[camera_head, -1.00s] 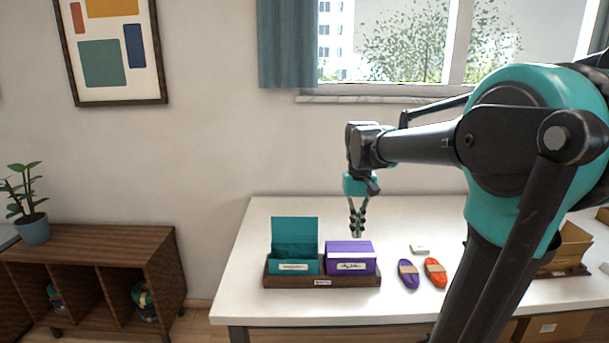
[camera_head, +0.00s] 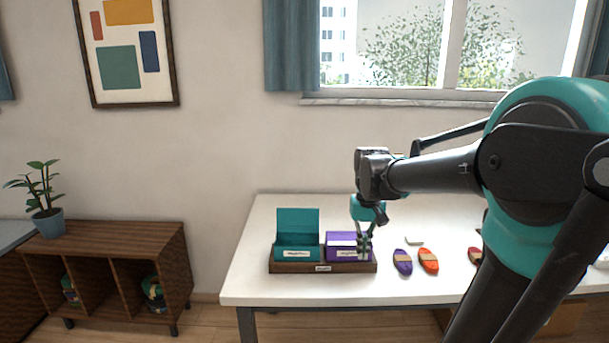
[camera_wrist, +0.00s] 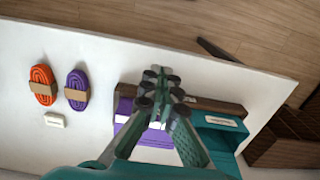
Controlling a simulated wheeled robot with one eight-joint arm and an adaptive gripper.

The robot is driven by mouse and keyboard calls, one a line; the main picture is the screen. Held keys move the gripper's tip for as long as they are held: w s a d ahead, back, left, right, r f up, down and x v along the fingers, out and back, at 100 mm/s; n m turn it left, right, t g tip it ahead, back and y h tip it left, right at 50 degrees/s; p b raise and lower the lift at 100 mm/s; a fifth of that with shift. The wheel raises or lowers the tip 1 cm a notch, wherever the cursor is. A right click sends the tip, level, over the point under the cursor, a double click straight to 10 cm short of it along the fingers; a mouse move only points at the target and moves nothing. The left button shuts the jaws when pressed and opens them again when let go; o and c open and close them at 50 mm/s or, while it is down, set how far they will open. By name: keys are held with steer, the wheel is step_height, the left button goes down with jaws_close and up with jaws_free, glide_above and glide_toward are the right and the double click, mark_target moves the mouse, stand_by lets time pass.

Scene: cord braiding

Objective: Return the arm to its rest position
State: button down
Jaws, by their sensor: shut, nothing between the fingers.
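My gripper (camera_head: 365,247) is shut and empty. In the head view it hangs pointing down in front of the right part of the purple box (camera_head: 341,244), hiding some of it. In the wrist view my gripper (camera_wrist: 163,82) overlaps the purple box (camera_wrist: 124,107) and the edge of the dark wooden tray. I cannot tell whether the fingertips touch the box. The rest of my arm reaches in from the right side of the head view.
A teal box (camera_head: 297,252) with a raised lid shares the wooden tray (camera_head: 300,267) with the purple box. Purple (camera_head: 402,262) and orange (camera_head: 428,260) cord bundles lie to the right on the white table (camera_head: 247,285). A low shelf (camera_head: 150,235) stands to the left.

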steer(key=s+d+f+t, duration=0.3)
steer(key=s+f, duration=0.8)
steer(key=f, duration=0.4)
steer(key=shift+d+t, duration=0.15)
steer(key=shift+t, duration=0.55)
steer(key=shift+f, duration=0.1)
